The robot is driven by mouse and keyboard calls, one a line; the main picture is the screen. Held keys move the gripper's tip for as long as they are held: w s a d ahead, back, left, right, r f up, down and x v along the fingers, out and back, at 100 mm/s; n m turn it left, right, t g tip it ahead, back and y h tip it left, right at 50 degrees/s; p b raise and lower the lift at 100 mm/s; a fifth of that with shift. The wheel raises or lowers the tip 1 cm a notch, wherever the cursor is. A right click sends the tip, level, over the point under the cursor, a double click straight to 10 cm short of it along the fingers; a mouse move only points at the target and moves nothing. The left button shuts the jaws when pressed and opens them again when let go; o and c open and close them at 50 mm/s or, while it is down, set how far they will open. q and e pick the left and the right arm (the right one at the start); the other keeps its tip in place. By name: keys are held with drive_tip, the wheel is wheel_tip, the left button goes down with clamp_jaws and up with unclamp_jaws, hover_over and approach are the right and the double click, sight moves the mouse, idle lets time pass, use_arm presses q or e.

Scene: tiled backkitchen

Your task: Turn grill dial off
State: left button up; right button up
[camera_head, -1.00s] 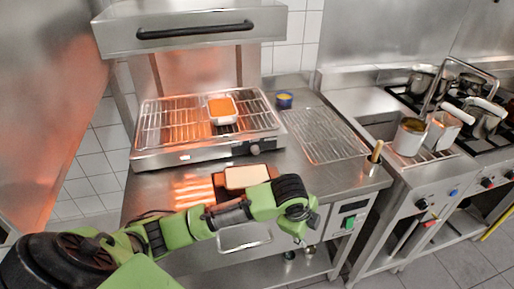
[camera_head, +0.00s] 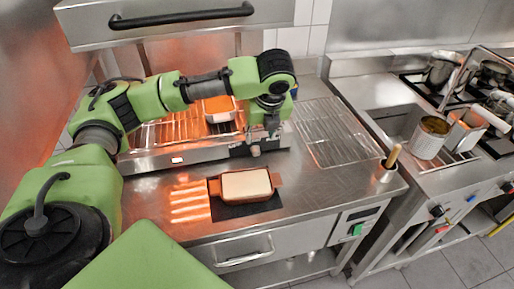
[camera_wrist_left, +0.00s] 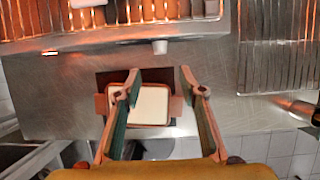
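The grill (camera_head: 160,158) stands on the steel counter and glows orange under its hood. Its dial (camera_head: 255,150) is on the right part of its front panel. The dial also shows in the left wrist view as a small pale knob (camera_wrist_left: 160,47). My left gripper (camera_head: 262,127) hangs in front of the grill's right side, just above the dial in the head view. In the left wrist view its two fingers (camera_wrist_left: 158,74) are apart with nothing between them, and the dial appears beyond the tips. I cannot tell the dial's setting. My right gripper is not in view.
A brown dish with pale content (camera_head: 246,185) sits on a dark mat on the counter below the dial. A white dish with orange food (camera_head: 219,108) is on the grill. A wire rack (camera_head: 335,135) lies right. A small pot with a wooden handle (camera_head: 388,165) stands at the counter's right edge.

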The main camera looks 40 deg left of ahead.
sight(256, 151)
use_arm(q)
drive_tip(key=p+x, duration=0.1)
drive_tip(key=x, duration=1)
drive_tip(key=shift+f, duration=0.25)
drive_tip(key=shift+w+f, duration=0.1)
drive_tip(key=shift+f, duration=0.1)
drive_tip(key=shift+c, duration=0.3)
clamp_jaws()
